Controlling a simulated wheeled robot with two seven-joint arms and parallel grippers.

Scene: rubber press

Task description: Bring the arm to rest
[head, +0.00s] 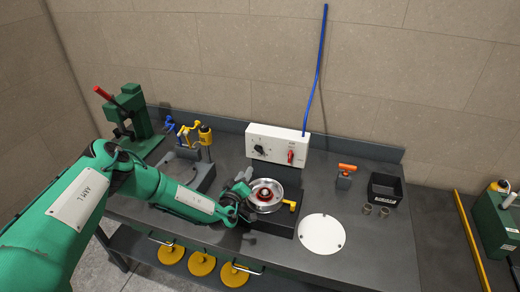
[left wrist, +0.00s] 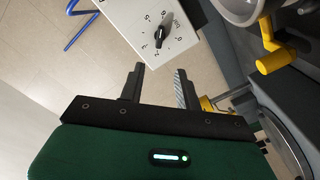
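My green left arm (head: 165,192) comes in from the left and reaches over the dark workbench (head: 350,225). My left gripper (head: 243,185) is just left of the round metal dish (head: 278,190), which has a red-ringed centre; whether they touch I cannot tell. In the left wrist view my left gripper (left wrist: 158,78) has its two dark fingers apart, with nothing between them. The white control box (left wrist: 145,22) with a black dial shows beyond the fingers. My right arm and gripper are not in view.
The control box (head: 277,146) stands behind the dish, with a blue cable rising. A yellow handle (head: 290,205) juts from the dish's base. A green press (head: 128,112) stands at the back left.

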